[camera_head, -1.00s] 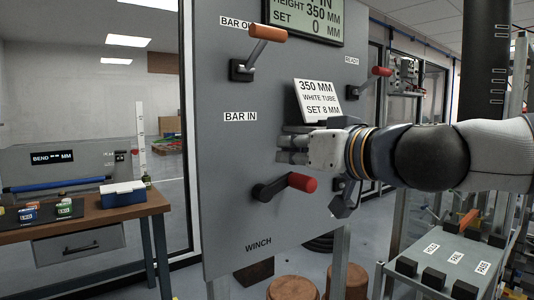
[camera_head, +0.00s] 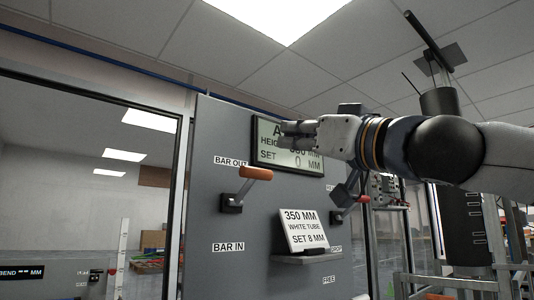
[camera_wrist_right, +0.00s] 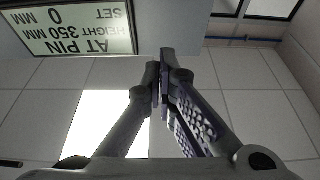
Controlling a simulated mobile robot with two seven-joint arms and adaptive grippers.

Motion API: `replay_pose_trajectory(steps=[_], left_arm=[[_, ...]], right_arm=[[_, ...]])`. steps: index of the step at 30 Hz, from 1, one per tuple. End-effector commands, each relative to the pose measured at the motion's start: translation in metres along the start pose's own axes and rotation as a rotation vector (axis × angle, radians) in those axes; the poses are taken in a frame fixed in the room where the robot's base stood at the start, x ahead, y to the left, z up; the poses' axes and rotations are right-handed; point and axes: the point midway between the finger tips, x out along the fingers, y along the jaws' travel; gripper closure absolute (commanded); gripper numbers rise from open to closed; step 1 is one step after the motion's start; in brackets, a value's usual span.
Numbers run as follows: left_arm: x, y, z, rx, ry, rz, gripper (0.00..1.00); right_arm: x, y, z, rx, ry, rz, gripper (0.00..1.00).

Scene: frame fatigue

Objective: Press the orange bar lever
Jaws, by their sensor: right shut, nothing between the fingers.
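The orange bar lever (camera_head: 257,173) sticks out from the grey panel in the head view, with its orange grip raised above a black pivot block. The label BAR OUT is above it and BAR IN is below it. My right gripper (camera_head: 288,134) is shut and empty, up and to the right of the orange grip and apart from it. It is in front of the display (camera_head: 262,142) and hides part of it. In the right wrist view the closed fingertips (camera_wrist_right: 161,70) point toward the panel's upper part. The lever is not in that view. My left gripper is not in view.
The display also shows upside down in the right wrist view (camera_wrist_right: 85,28), reading AT PIN, HEIGHT 350 MM, SET 0 MM. A white card (camera_head: 303,231) stands on a small shelf (camera_head: 306,257) below my arm. A red-handled lever (camera_head: 363,198) is at the panel's right.

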Motion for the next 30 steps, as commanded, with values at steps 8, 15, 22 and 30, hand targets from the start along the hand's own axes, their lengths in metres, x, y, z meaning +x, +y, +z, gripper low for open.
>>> replay_pose_trajectory(steps=[8,15,22,30], left_arm=[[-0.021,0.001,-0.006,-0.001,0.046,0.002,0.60],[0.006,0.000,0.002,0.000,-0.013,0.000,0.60],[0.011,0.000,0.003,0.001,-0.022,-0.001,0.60],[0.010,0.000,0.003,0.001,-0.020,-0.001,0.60]], right_arm=[[0.062,-0.003,-0.006,-0.003,0.003,-0.001,1.00],[0.064,0.004,0.038,0.007,-0.011,0.002,1.00],[0.059,0.000,0.040,0.000,-0.002,0.000,1.00],[0.059,0.000,0.038,-0.001,0.000,0.000,1.00]])
